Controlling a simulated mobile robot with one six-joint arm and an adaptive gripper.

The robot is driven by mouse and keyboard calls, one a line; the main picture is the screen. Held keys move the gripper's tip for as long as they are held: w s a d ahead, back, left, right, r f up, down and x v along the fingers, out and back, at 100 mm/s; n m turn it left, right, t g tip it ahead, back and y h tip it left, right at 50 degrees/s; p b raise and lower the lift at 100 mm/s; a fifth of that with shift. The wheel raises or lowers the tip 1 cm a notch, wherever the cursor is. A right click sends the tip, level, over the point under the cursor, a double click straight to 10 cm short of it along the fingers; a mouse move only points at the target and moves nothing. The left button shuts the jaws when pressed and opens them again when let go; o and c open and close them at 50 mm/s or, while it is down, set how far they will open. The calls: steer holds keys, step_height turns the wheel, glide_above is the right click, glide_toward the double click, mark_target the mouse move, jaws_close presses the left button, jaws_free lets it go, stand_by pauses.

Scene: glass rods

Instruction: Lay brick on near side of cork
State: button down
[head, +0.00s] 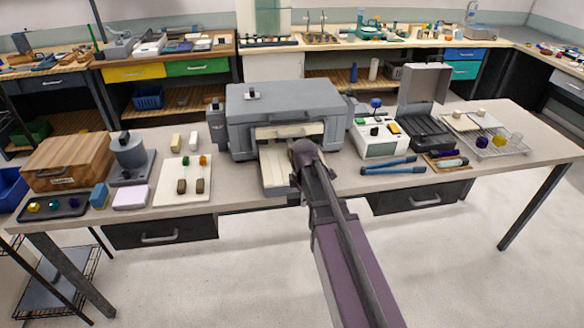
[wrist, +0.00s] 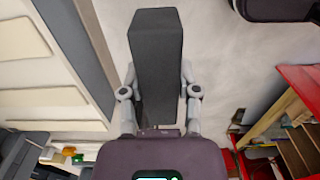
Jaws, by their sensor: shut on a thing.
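My gripper (head: 303,152) is over the table's front middle, in front of the grey machine. In the wrist view my gripper (wrist: 158,82) has its two fingers against the sides of a long dark grey block (wrist: 155,45), likely the brick. In the head view my arm hides the block. I cannot pick out the cork for sure. A small brown board (head: 433,157) at the right, with a teal and white piece on it, may be it.
The grey machine (head: 285,105) with a pale tray stands just behind my gripper. Two blue bars (head: 390,166) and a white box (head: 380,138) are to its right. A white board (head: 183,178) with small pieces is to its left. A wire rack (head: 497,143) is far right.

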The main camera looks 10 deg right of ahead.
steer(key=shift+a+r, duration=0.1)
steer(key=shift+a, duration=0.1)
steer(key=shift+a+r, duration=0.1)
steer(key=a+r+p, duration=0.1)
steer(key=r+p, duration=0.1)
steer(key=a+r+p, duration=0.1)
steer(key=r+p, duration=0.1)
steer(key=p, duration=0.1)
steer(key=a+r+p, duration=0.1)
steer(key=r+p, duration=0.1)
steer(key=r, duration=0.1)
steer(key=shift+w, duration=0.3)
steer(key=shift+f, duration=0.1)
steer(key=w+d, duration=0.1)
steer(key=w, duration=0.3)
steer(key=w+d+f, duration=0.1)
steer(key=w, duration=0.4)
steer(key=w+d+b, duration=0.1)
steer(key=w+d, duration=0.1)
steer(key=w, duration=0.3)
steer(key=shift+f, duration=0.2)
steer(key=shift+w+d, duration=0.15)
steer(key=shift+w, duration=0.35)
steer(key=shift+w+f+b, duration=0.25)
steer(key=shift+f+b, duration=0.05)
steer(key=shift+b, duration=0.05)
steer(key=shift+f+b, duration=1.5)
steer(key=shift+b, duration=0.05)
